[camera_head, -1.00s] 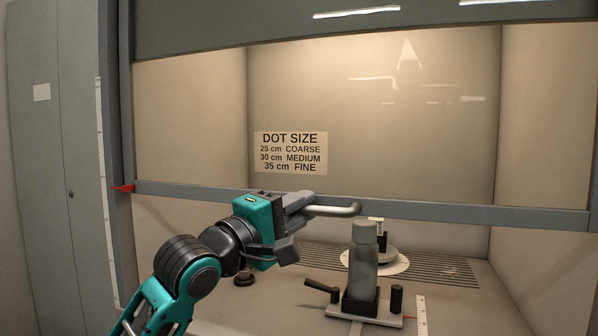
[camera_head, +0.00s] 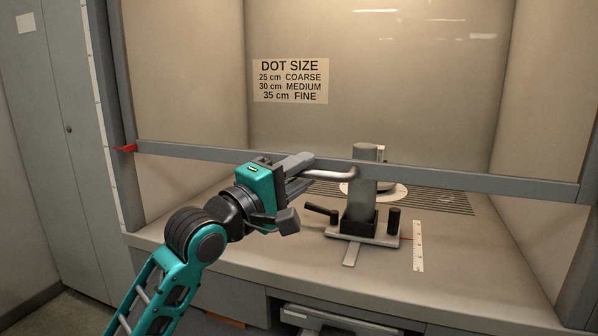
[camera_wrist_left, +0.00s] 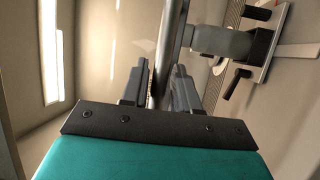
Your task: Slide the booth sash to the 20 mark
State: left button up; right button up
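The booth sash shows by its grey bottom rail (camera_head: 440,179), which runs across the booth opening. A red pointer (camera_head: 126,148) at its left end lies against a pale upright scale (camera_head: 104,110) on the frame; its marks are too small to read. A light tubular handle (camera_head: 330,173) sits on the rail. My left gripper (camera_head: 308,168) is at the handle's left part. In the left wrist view its fingers (camera_wrist_left: 160,80) lie close on both sides of the handle bar, shut on it. My right gripper is out of view.
A grey cylinder (camera_head: 362,185) stands in a fixture (camera_head: 372,232) with black knobs, right by the handle's right end; I cannot tell if they touch. A small ruler (camera_head: 418,246) lies right of it. A dot size sign (camera_head: 290,81) is on the back wall.

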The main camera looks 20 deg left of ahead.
pick_arm(q)
jog(key=shift+o, duration=0.9)
jog(key=shift+s, duration=0.1)
jog(key=v, duration=1.2)
jog(key=shift+s+a, duration=0.25)
jog(key=shift+s, duration=0.05)
